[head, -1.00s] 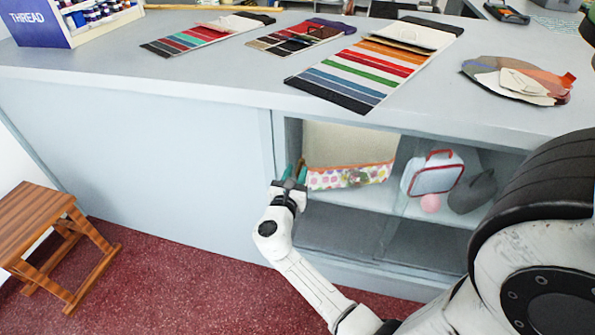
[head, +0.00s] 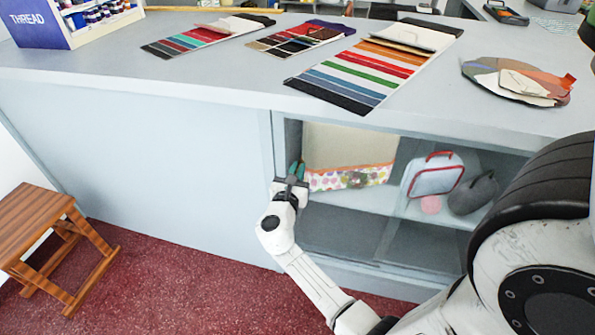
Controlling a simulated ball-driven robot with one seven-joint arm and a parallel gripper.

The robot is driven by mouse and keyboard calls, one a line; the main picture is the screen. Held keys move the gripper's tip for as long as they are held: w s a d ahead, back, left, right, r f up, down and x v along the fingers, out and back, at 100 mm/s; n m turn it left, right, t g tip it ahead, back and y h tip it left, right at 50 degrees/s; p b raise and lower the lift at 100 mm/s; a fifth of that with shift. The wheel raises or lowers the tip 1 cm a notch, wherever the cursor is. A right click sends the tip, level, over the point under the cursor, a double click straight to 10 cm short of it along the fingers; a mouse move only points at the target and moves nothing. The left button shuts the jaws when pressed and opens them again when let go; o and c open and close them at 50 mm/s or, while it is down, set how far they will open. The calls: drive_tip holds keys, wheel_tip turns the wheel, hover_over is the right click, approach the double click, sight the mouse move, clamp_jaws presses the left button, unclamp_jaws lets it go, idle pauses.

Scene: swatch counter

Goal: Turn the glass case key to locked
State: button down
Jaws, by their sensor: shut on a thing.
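The glass case (head: 390,255) is the shelved front of the grey counter, with items behind its panes. My gripper (head: 296,172) is at the left edge of the case, near its upper part, beside the frame post. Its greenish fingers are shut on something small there. The key is not clearly visible; it is hidden by the fingers or too small to tell. Whether it stands at locked or unlocked cannot be seen.
Fabric swatch cards (head: 385,62) and a round swatch fan (head: 517,80) lie on the counter top (head: 200,75). A thread box (head: 68,20) stands at the back left. A wooden stool (head: 45,235) stands on the red floor at left. Inside the case are a white bag (head: 433,175) and a dark pouch (head: 472,192).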

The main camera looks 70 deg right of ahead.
drive_tip(key=shift+f+m+b, duration=0.1)
drive_tip(key=shift+m+b, duration=0.2)
drive_tip(key=shift+b, duration=0.1)
drive_tip(key=m+b, duration=0.3)
drive_tip(key=m, duration=0.1)
drive_tip(key=shift+f, duration=0.15)
drive_tip(key=shift+s+f+m+b, duration=0.1)
drive_tip(key=shift+s+m+b, duration=0.05)
drive_tip(key=shift+m+b, duration=2.9)
drive_tip(key=shift+s+f+m+b, duration=0.1)
drive_tip(key=shift+s+m+b, duration=0.05)
drive_tip(key=shift+m+b, duration=2.85)
drive_tip(key=shift+m+p, duration=0.4)
drive_tip(key=shift+m, duration=0.25)
drive_tip(key=c, duration=1.3)
unclamp_jaws()
drive_tip(key=shift+r, duration=0.1)
